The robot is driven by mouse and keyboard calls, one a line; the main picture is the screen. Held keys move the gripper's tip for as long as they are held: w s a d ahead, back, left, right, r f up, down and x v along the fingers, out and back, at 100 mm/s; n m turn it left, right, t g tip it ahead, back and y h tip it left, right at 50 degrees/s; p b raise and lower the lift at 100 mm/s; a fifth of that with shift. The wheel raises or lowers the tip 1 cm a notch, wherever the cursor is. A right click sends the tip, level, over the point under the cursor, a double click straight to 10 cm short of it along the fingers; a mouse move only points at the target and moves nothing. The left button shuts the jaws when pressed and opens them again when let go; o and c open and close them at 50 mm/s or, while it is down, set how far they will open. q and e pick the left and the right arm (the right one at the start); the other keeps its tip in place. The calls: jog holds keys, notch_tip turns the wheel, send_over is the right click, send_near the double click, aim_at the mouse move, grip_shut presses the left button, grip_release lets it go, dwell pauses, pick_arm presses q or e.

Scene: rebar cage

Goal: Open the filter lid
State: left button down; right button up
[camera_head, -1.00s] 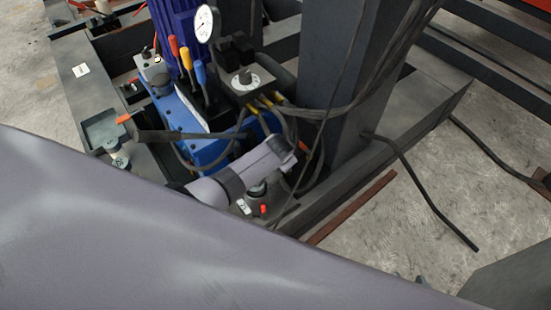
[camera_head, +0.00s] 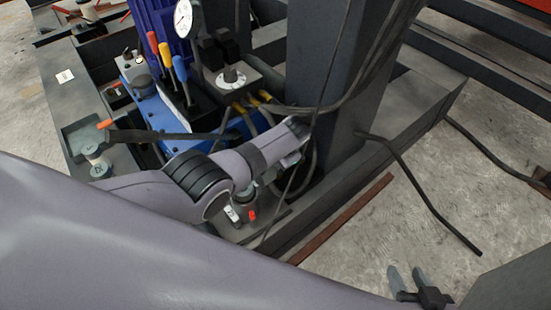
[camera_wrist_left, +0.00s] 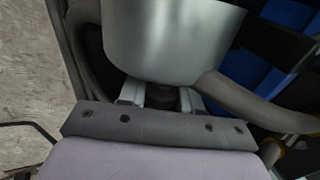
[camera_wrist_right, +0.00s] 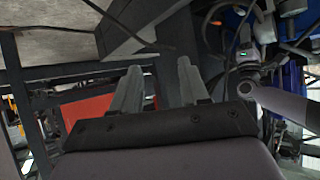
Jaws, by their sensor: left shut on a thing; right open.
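A smooth silver, rounded metal piece, which looks like the filter lid (camera_wrist_left: 170,40), fills the upper middle of the left wrist view. My left gripper (camera_wrist_left: 160,97) is shut on its narrower dark part below the wide silver body; the grip is partly hidden. In the head view, my left arm reaches over the blue pump unit and hides its own fingers and most of the filter. My right gripper (camera_head: 407,277) is open and empty at the lower right, over the concrete floor. Its two fingers also show apart in the right wrist view (camera_wrist_right: 157,78).
A blue hydraulic unit (camera_head: 150,108) with coloured levers (camera_head: 165,55) and a gauge (camera_head: 183,18) stands behind my left arm. A dark upright post (camera_head: 325,80) with hanging cables is right of that arm. The floor (camera_head: 445,180) at right is mostly clear.

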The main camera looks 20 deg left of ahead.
pick_arm(q)
jog(key=shift+w, duration=0.1)
jog(key=c, duration=0.8)
grip_release()
pick_arm(e)
jog(key=shift+s+f, duration=0.1)
jog(key=shift+f, duration=0.05)
pick_arm(q)
jog(key=shift+d+r+p, duration=0.1)
jog(key=shift+r+p, duration=0.2)
jog(key=p+v, duration=0.2)
jog(key=v, duration=0.1)
jog(key=shift+p, duration=0.4)
jog(key=shift+p+v, duration=0.8)
jog(key=shift+v, duration=0.2)
jog(key=shift+p+v, duration=0.5)
jog(key=shift+v, duration=0.3)
pick_arm(e)
jog(key=shift+s+d+r+m+g+h, duration=0.2)
jog(key=shift+s+d+r, duration=0.15)
jog(key=shift+d+r, duration=0.2)
jog(key=shift+s+d+r+m+g+h, duration=0.1)
jog(key=shift+s+d+r+g+h, duration=0.1)
jog(key=shift+s+d+r, duration=0.25)
jog(key=shift+w+r, duration=0.2)
